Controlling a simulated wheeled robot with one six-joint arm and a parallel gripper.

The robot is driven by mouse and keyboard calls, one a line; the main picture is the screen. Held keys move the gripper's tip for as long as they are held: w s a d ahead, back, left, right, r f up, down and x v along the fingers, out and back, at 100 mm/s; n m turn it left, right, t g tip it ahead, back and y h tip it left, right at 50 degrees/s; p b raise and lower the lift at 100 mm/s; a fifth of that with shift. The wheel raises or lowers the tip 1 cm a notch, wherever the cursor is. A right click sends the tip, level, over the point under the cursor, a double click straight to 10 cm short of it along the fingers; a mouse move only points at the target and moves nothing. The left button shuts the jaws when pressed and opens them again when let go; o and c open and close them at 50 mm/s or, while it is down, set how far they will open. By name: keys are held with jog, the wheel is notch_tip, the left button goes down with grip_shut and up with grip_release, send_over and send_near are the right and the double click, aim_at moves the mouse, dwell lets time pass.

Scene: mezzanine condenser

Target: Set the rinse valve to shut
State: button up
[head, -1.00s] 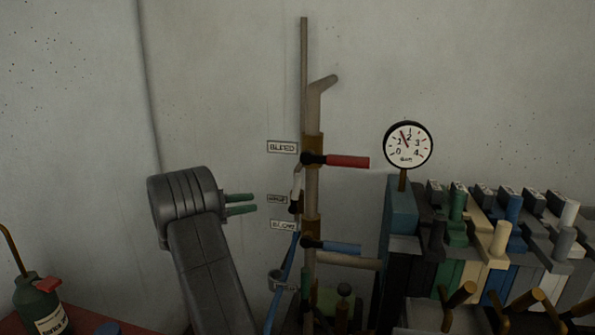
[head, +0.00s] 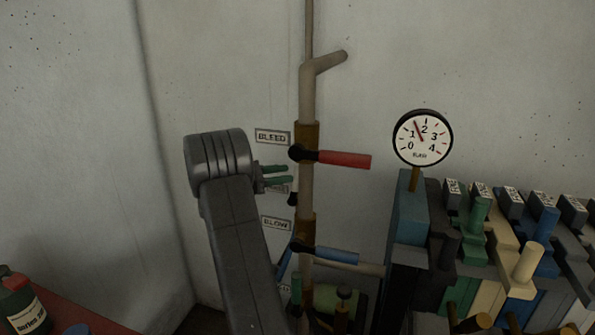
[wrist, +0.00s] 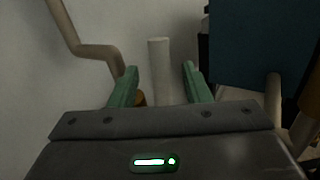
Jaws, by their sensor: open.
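My gripper (head: 290,174), with green fingers, is at the pipe stand, level with the middle valve. The fingers point right and are open. In the wrist view a pale upright lever (wrist: 159,60) shows between the open fingers, with a gap on both sides. It seems to be the white lever of the middle valve, whose black hub (head: 292,198) shows just below my fingers. In the head view my fingers cover most of that lever and the middle label, whose text I cannot read.
A red lever (head: 343,159) labelled BLEED points right above, and a blue lever (head: 337,255) labelled BLOW points right below. A dial gauge (head: 422,138) stands on a blue block (head: 408,215). Several coloured blocks with pegs fill the right. The wall at left is clear.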

aim_at(297, 189)
jog(key=x, duration=0.5)
grip_shut()
